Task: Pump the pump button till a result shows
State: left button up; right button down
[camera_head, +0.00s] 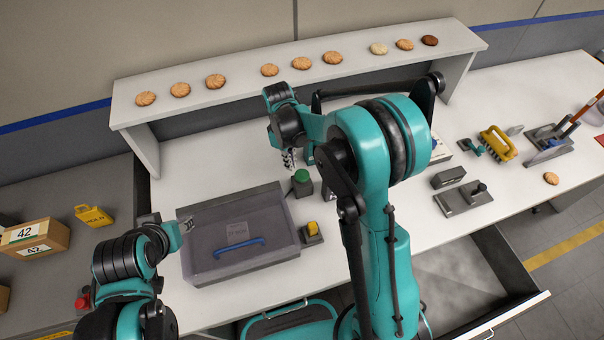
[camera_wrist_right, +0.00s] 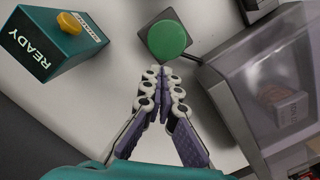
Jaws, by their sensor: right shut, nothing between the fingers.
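A round green button (camera_head: 302,176) sits on a dark square base on the white table, right of the clear-lidded case; it also shows in the right wrist view (camera_wrist_right: 167,40). My right gripper (camera_head: 289,158) is shut and empty. In the right wrist view its fingertips (camera_wrist_right: 161,72) are together just short of the green button; I cannot tell whether they touch it. A teal box (camera_wrist_right: 50,45) reading READY, with a yellow top piece, stands beside the button in the right wrist view. My left gripper (camera_head: 186,223) is over the case's left edge, its jaws unclear.
The clear-lidded grey case (camera_head: 205,262) has a blue handle. A yellow switch (camera_head: 312,228) stands at its right. Several biscuits lie on the raised white shelf (camera_head: 240,90). An open drawer (camera_head: 508,262) is at the front right.

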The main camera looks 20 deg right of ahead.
notch_tip(320, 180, up, 10)
jog(key=shift+w+a+r, duration=0.2)
jog(key=shift+w+a, duration=0.15)
pick_arm(q)
jog(key=shift+s, duration=0.1)
dwell(0.6)
